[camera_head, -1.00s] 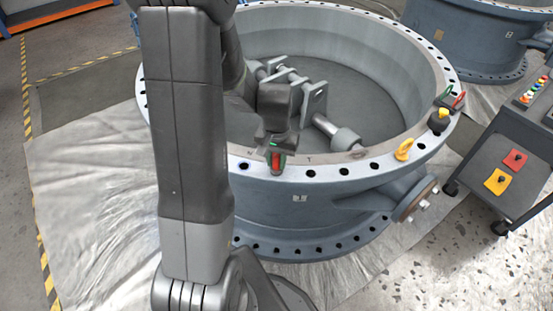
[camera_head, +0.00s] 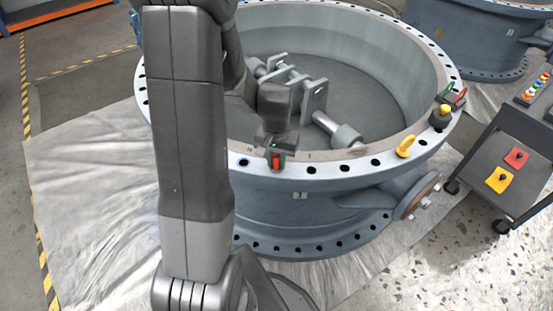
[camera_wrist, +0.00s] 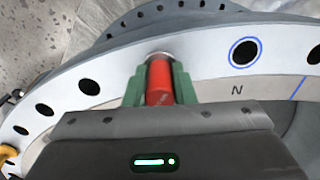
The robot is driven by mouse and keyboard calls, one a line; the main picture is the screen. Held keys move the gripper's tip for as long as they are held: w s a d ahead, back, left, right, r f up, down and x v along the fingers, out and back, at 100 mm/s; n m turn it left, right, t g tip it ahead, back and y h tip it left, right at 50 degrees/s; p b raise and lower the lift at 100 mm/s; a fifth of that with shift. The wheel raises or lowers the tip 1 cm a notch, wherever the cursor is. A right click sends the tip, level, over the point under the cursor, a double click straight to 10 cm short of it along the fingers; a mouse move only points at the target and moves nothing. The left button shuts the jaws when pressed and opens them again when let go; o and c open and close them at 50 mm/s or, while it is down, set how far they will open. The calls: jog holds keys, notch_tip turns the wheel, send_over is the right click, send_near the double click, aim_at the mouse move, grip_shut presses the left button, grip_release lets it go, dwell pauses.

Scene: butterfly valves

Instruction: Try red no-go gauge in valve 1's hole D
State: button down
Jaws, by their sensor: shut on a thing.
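My gripper (camera_head: 277,153) is shut on the red gauge (camera_head: 277,162), between green fingers. In the wrist view the red gauge (camera_wrist: 159,84) sits between the fingertips, and its grey metal end (camera_wrist: 158,57) is at the flange's hole position left of a blue-ringed hole (camera_wrist: 245,52). The hole under the gauge is hidden, and I cannot tell whether the end is inside it. The large blue-grey valve (camera_head: 270,205) lies flat with its pale drilled flange up. I cannot read a hole letter D.
A yellow piece (camera_head: 405,146) and a black-and-yellow holder (camera_head: 440,117) with a red and a green loop sit on the flange at right. A dark cart (camera_head: 510,165) stands to the right. A second valve (camera_head: 465,40) is behind. Shaft hardware (camera_head: 305,95) lies inside the ring.

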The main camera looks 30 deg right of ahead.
jog(key=shift+r, duration=0.1)
dwell(0.5)
jog(key=shift+r+p, duration=2.55)
jog(key=shift+r, duration=0.7)
